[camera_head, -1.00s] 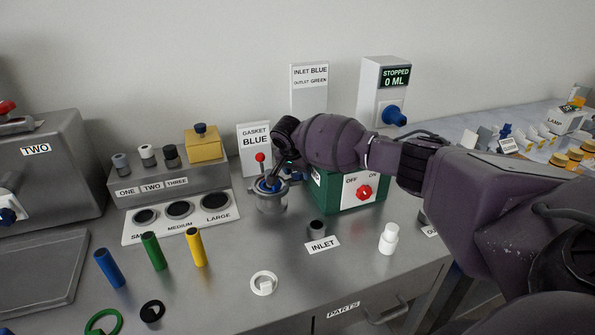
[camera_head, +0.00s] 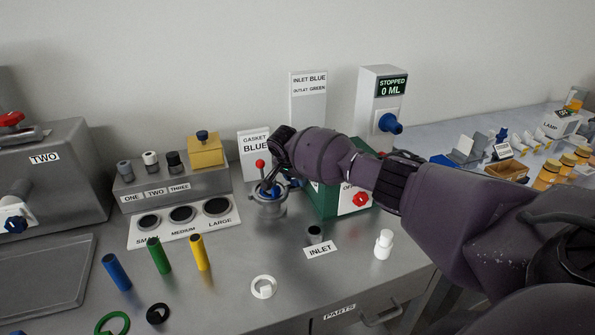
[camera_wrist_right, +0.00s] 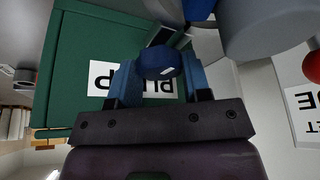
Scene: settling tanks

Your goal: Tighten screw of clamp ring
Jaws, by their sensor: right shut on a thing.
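The small grey metal vessel (camera_head: 268,208) stands on the bench, with blue parts at its top and a red-tipped lever (camera_head: 260,164) beside it. My right gripper (camera_head: 270,184) reaches down at the vessel's top from the right. In the right wrist view, my right gripper's blue fingers (camera_wrist_right: 160,80) are shut on a dark blue screw knob (camera_wrist_right: 160,62). The grey vessel body (camera_wrist_right: 268,28) is close by at the upper right. The clamp ring is mostly hidden behind the gripper in the head view. My left gripper is out of view.
The green pump box (camera_head: 324,202) with a red switch (camera_head: 360,199) stands right behind my right wrist. A white gasket sign (camera_head: 254,150) is behind the vessel.

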